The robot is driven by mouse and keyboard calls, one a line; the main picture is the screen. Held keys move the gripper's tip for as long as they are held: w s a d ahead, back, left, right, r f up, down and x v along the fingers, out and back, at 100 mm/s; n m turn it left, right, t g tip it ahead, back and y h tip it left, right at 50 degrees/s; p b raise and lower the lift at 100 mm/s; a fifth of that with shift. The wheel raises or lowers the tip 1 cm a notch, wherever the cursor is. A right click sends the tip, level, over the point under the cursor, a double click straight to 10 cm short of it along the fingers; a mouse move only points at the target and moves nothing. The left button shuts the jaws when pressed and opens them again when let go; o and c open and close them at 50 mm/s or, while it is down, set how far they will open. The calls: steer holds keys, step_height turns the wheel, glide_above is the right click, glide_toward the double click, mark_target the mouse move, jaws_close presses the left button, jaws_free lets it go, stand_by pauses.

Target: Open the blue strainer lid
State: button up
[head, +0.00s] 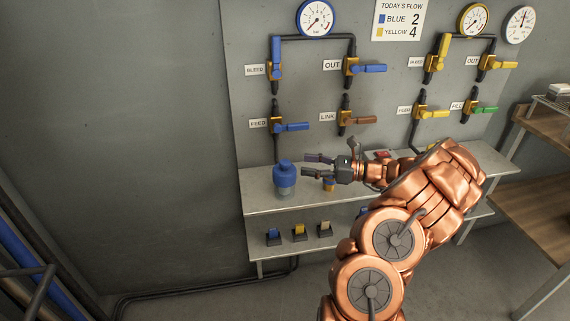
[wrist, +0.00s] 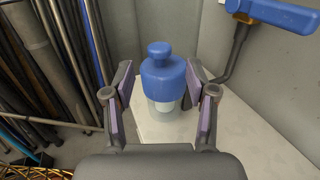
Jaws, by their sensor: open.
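The blue strainer lid (head: 285,171) is a domed blue cap with a round knob on top. It sits on a clear strainer body (head: 285,190) at the left end of the grey shelf. In the wrist view the lid (wrist: 163,78) is straight ahead, with the clear body (wrist: 165,106) below it. My gripper (head: 311,165) is open and empty, just right of the lid in the head view. In the wrist view its two fingers (wrist: 160,82) stand on either side of the lid, apart from it.
The grey shelf (head: 262,202) runs below a wall panel with pipes, gauges and coloured valve handles. The blue feed handle (head: 292,127) is above the lid. A small yellow and blue item (head: 329,185) stands under my gripper. Poles (wrist: 60,60) lean at the left.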

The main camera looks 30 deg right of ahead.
mark_target(285, 161)
steer(key=shift+p+x, duration=0.3)
steer(key=shift+x, duration=3.5)
jaws_close()
